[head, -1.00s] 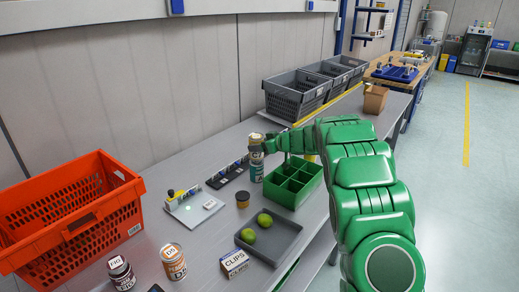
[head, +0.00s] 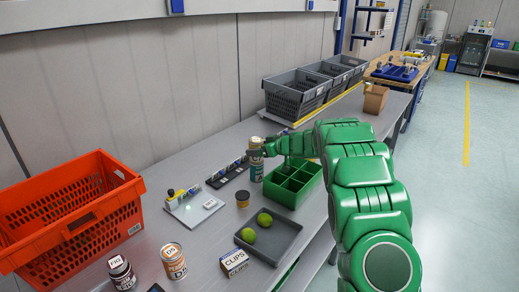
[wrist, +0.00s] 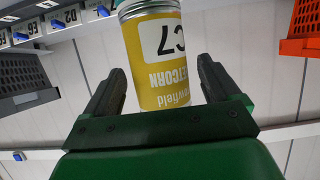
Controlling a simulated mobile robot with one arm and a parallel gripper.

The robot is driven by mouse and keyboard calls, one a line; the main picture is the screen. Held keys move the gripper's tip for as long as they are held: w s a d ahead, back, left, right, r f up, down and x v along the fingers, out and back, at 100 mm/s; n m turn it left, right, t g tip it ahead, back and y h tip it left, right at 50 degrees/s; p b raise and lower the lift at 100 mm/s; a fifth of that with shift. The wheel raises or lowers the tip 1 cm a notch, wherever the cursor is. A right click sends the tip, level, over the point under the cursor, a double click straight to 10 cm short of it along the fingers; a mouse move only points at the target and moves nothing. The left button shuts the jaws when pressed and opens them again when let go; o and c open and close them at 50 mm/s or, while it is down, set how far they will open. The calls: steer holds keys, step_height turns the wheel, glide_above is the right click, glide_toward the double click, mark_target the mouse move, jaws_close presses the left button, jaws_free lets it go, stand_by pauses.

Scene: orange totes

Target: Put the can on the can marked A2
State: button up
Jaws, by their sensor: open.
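A yellow sweetcorn can marked C7 (wrist: 155,60) appears upside down in the wrist view, between my two fingers. My gripper (wrist: 160,72) is open, with a finger on each side of the can and visible gaps. In the head view, my gripper (head: 259,153) is at the upper part of a column of two cans. The upper can (head: 256,143) is partly covered by the gripper. The lower can (head: 257,173), with a teal and white label, stands upright on the bench directly beneath it. Its marking is too small to read.
A green divided box (head: 293,184) stands close right of the cans. A black rack (head: 228,175) is to the left. Nearer are a small dark jar (head: 243,199), a grey tray (head: 283,245) with limes, a CLIPS box (head: 234,263) and an orange tote (head: 130,205).

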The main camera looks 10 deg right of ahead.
steer(key=shift+s+d+r, duration=0.25)
steer(key=shift+d+r, duration=0.05)
steer(key=v, duration=1.1)
